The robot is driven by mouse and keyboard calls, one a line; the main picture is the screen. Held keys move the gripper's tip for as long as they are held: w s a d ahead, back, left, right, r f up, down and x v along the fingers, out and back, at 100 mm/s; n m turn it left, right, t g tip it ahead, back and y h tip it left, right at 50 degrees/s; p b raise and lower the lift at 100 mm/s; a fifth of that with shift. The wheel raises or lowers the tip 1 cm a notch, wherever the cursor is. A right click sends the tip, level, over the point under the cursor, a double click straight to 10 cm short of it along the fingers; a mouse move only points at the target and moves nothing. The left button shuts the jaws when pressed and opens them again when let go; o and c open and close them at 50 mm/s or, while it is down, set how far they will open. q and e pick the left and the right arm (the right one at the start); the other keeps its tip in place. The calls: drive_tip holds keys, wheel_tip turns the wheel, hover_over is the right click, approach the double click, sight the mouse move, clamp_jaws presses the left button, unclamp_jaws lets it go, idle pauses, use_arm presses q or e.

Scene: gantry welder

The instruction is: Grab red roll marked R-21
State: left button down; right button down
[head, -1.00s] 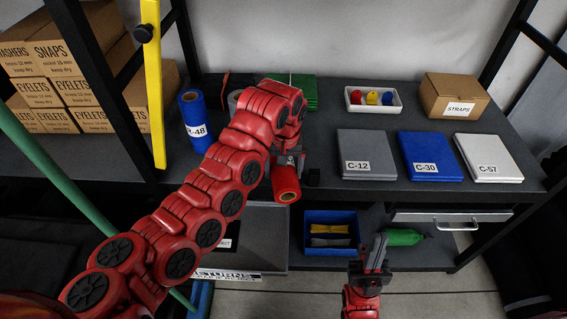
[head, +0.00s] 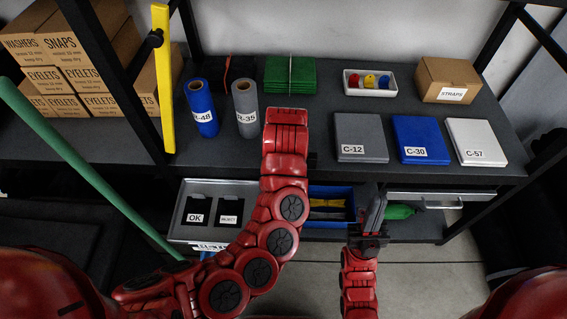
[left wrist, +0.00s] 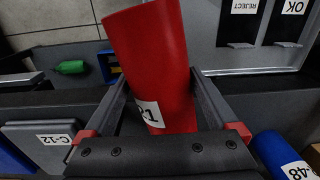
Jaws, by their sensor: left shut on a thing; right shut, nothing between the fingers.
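The red roll (left wrist: 155,60) fills the middle of the left wrist view, with a white label near its lower end that is partly hidden and shows a "1". My left gripper (left wrist: 157,92) is shut around the roll, one finger on each side. In the head view my left arm hides the roll and the left gripper. My right gripper (head: 376,212) is shut and empty, low in front of the shelf, close to a green object (head: 400,211).
On the shelf stand a blue roll R-48 (head: 200,105), a grey roll R-35 (head: 245,108) and a green stack (head: 291,76). Flat boxes C-12 (head: 360,135), C-30 (head: 420,138) and C-57 (head: 476,142) lie right. A tray marked OK (head: 220,188) is below. A yellow post (head: 162,80) stands left.

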use_arm(q)
drive_tip(key=shift+s, duration=3.1)
